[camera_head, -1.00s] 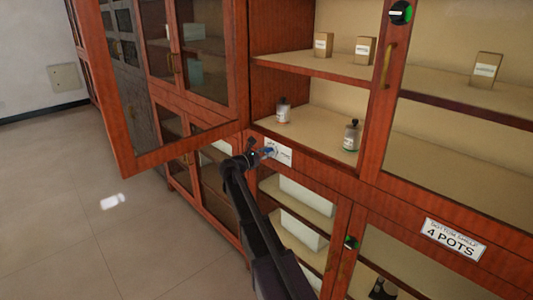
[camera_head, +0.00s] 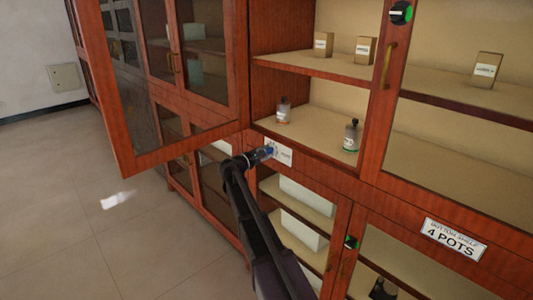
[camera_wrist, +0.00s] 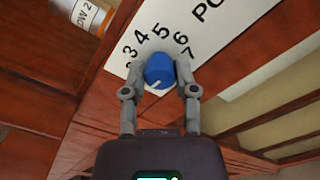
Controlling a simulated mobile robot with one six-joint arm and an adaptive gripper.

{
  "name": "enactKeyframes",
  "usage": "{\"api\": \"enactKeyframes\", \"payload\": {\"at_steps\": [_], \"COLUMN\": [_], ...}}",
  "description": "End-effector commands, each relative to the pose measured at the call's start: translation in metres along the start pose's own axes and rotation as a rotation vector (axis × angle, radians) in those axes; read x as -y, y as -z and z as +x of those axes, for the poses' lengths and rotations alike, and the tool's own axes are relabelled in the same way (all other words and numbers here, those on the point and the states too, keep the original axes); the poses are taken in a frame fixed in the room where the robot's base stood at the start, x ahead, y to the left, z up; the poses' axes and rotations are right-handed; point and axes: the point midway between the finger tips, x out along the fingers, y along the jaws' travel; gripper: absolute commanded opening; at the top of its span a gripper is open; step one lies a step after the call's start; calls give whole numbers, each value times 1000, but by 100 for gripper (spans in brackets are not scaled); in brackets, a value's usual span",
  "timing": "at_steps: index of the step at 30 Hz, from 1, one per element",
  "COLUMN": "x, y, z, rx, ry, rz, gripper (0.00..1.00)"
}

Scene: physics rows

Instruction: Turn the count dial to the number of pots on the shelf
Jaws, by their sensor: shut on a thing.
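The count dial is a blue round knob (camera_wrist: 159,70) on a white plate (camera_wrist: 220,40) with printed numbers; 3, 4, 5, 6 and 7 are readable around its upper side. A pale mark shows low on the knob's face; I cannot tell which number it indicates. My gripper (camera_wrist: 158,76) is shut on the knob, one finger on each side. In the head view, the knob (camera_head: 269,151) sits at my gripper's tip on the cabinet rail. Two pots, one clear (camera_head: 283,112) and one with green at its base (camera_head: 351,138), stand on the shelf (camera_head: 315,128) above.
A sign (camera_head: 454,240) reads "BOTTOM SHELF 4 POTS". A dark pot (camera_head: 383,289) shows low behind the lower right door. Small boxes (camera_head: 365,50) stand on the upper shelf. An open glass door (camera_head: 185,150) hangs left of my arm. The floor (camera_head: 60,200) at left is clear.

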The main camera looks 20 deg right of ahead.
Motion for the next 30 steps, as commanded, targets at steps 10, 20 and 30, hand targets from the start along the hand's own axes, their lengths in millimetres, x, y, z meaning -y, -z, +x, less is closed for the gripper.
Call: {"api": "enactKeyframes", "payload": {"at_steps": [10, 20, 30], "x": [0, 0, 0], "y": [0, 0, 0], "z": [1, 1, 1], "rx": [2, 2, 2], "ry": [0, 0, 0], "rz": [317, 510, 558], "gripper": [0, 0, 0]}}
